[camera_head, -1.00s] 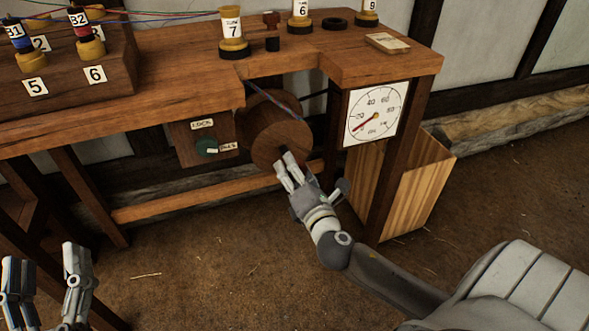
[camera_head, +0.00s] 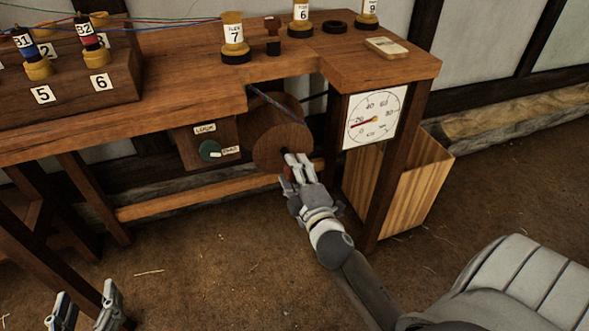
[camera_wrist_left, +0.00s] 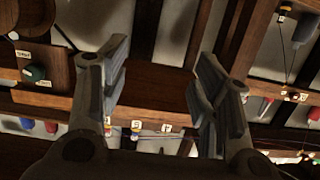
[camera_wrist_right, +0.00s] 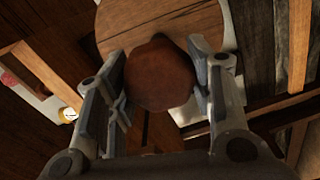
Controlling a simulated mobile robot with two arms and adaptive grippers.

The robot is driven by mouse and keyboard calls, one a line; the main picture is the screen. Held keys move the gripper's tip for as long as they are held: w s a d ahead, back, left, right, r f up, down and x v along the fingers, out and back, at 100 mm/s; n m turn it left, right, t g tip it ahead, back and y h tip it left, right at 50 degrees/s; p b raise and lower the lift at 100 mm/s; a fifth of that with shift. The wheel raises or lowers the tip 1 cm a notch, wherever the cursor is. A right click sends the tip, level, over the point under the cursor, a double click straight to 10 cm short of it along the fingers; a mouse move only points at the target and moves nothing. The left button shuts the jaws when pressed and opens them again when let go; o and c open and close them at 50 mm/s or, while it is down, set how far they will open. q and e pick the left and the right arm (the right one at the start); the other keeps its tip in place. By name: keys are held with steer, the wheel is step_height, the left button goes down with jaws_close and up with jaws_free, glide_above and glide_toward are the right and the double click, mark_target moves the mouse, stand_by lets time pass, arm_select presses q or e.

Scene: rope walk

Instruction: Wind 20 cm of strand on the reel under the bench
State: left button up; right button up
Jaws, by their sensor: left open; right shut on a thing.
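The reel (camera_head: 280,134) is a round wooden disc under the bench, with a bluish strand (camera_head: 276,103) running over its upper edge. My right gripper (camera_head: 293,171) is at the lower part of the reel's face. The right wrist view shows it shut on a brown round crank knob (camera_wrist_right: 160,75) in front of the reel's disc (camera_wrist_right: 195,20). The dial (camera_head: 374,118) on the bench leg has a red needle pointing left, low on its scale, a little under 20. My left gripper (camera_head: 86,302) is open and empty at the lower left; its fingers also show in the left wrist view (camera_wrist_left: 163,62).
A green knob (camera_head: 209,150) between two small labels sits left of the reel, its pointer turned right. A wooden bin (camera_head: 425,190) stands behind the right bench leg. Bobbins, such as number 7 (camera_head: 235,38), stand on the bench top (camera_head: 180,85).

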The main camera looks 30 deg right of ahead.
steer(key=m+p, duration=0.2)
steer(key=m, duration=0.2)
steer(key=shift+r, duration=0.1)
steer(key=m+p, duration=0.2)
steer(key=m, duration=0.1)
steer(key=shift+m+p, duration=0.3)
steer(key=shift+p, duration=0.05)
arm_select(q)
steer(key=s+a+f+g+y, duration=0.1)
steer(key=s+a+f+g, duration=0.2)
steer(key=s+f+g, duration=0.2)
steer(key=s+a+f+g+y+p, duration=0.1)
steer(key=s+a+f+g+y, duration=0.1)
steer(key=s+f+g, duration=0.4)
steer(key=shift+s+a+n+g, duration=0.35)
steer(key=shift+s+a, duration=0.2)
steer(key=shift+s, duration=2.15)
arm_select(e)
steer(key=shift+d+m, duration=0.1)
steer(key=shift+m, duration=0.6)
arm_select(q)
steer(key=shift+r, duration=0.2)
arm_select(e)
steer(key=shift+m, duration=0.3)
steer(key=o, duration=1)
steer(key=shift+o, duration=0.2)
